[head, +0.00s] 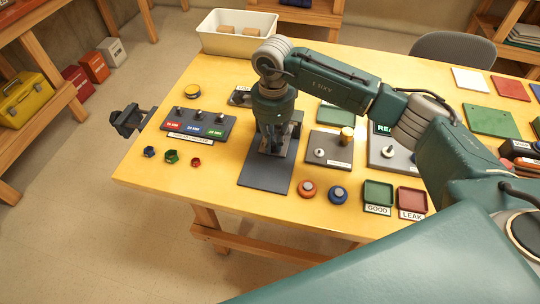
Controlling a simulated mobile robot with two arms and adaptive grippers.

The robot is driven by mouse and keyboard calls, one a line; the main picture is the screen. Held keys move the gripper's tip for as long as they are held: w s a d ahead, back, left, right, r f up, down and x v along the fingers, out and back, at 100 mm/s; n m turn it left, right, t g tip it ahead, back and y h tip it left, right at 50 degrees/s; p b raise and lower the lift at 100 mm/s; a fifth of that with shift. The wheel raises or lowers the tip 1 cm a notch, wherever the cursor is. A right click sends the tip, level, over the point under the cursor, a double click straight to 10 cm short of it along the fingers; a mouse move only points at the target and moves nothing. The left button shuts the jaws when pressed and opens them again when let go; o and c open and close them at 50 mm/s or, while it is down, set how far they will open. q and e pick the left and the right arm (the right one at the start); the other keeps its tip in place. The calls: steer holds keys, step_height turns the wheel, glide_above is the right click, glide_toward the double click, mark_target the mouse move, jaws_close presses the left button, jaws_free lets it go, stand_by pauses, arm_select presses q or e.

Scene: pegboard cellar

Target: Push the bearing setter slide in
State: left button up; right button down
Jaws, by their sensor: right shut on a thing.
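The bearing setter (266,174) stands on the yellow table, with a dark flat base plate and a grey upright part behind my gripper. My right gripper (273,147) comes down over it from above, fingers pointing down, and is shut on a part of it that appears to be the slide. The gripper and wrist hide most of the slide, so how far in it sits cannot be told. My left gripper is not in view.

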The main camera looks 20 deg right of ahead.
steer(key=shift+w+d+r, duration=0.15)
steer(key=shift+w, duration=0.05)
steer(key=c, duration=1.8)
jaws_free()
steer(key=shift+o, duration=0.6)
steer(key=shift+r, duration=0.25)
step_height(320, 180, up, 11)
steer(key=shift+r, duration=0.15)
